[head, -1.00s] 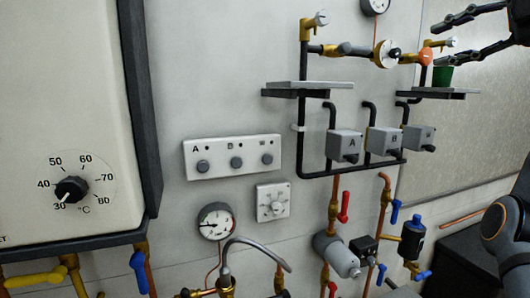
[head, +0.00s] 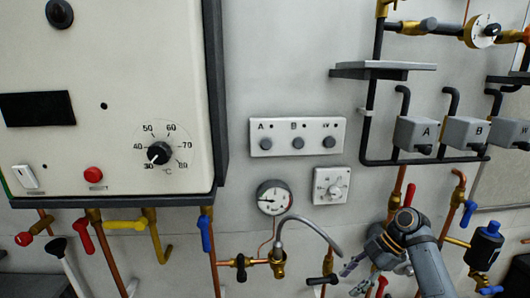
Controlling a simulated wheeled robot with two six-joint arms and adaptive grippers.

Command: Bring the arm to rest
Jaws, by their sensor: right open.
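My right arm (head: 432,262) comes up from the bottom right edge in the head view. My right gripper (head: 354,277) is at its end, low in front of the pipes, with its fingers pointing left and down. The fingers are apart and I see nothing between them. The gripper covers parts of the pipes and valves behind it. My left gripper is not in view.
A curved grey spout (head: 308,224) stands just left of the gripper, and a pressure gauge (head: 274,198) is above it. A blue-topped cylinder (head: 486,246) is to the right. The boiler (head: 105,110) fills the upper left. A shelf (head: 383,70) juts out above.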

